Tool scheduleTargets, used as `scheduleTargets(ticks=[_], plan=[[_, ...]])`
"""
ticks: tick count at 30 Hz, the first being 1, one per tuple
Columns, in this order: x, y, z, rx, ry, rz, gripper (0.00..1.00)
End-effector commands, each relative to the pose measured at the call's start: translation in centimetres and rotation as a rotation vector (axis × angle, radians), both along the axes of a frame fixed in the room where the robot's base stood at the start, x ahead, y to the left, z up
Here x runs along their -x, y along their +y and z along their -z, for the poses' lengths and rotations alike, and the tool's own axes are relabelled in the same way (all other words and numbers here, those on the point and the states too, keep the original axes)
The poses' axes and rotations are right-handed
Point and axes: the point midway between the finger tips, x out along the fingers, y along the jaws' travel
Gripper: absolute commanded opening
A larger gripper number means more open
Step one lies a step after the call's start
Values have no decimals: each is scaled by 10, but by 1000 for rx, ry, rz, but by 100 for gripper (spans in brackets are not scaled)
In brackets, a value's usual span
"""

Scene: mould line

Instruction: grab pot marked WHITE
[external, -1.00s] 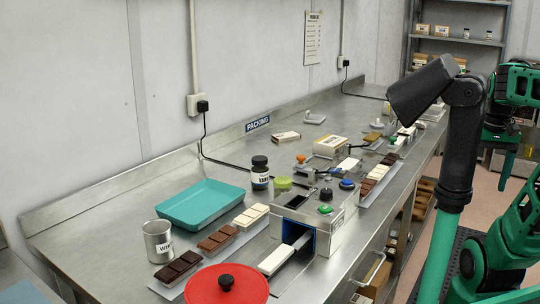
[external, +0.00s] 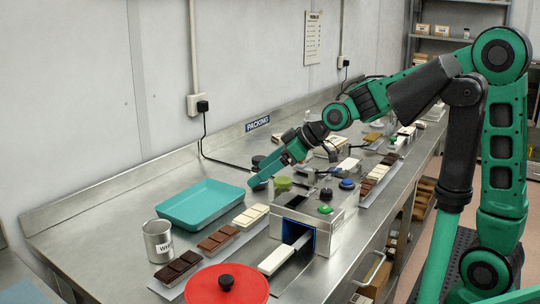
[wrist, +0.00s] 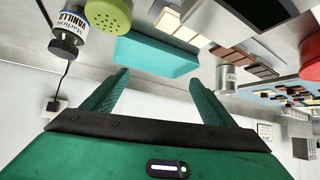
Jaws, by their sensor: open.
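The pot marked WHITE is a grey metal cup (external: 157,243) standing upright on the steel bench at the front left, its label partly readable as "WH". In the wrist view the pot (wrist: 227,80) appears small, beyond the right finger, with the scene upside down. My gripper (external: 256,180) is open and empty above the bench near the right end of the teal tray, well right of and behind the pot. Its two green fingers show spread apart in the wrist view (wrist: 158,90).
The teal tray (external: 190,219) lies between my gripper and the pot. A vanilla jar (wrist: 70,28) and a green-lidded container (wrist: 108,14) are close to my gripper. Chocolate bars (external: 178,267) and a red round lid (external: 205,287) lie near the pot.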

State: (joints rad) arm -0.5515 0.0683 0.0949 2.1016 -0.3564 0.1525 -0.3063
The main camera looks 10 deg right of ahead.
Motion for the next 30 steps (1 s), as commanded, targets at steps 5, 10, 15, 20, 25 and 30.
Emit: scheduleTargets(ticks=[5, 10, 15, 20, 25, 30], plan=[[80, 127, -4, -188, -24, -243, 78], [146, 195, -12, -329, -17, -376, 78], [139, 189, 28, -320, -18, -363, 78], [138, 194, 39, -321, -22, -364, 78], [137, 217, 49, -322, -22, -363, 78], [135, 235, 56, -321, -24, -363, 78]])
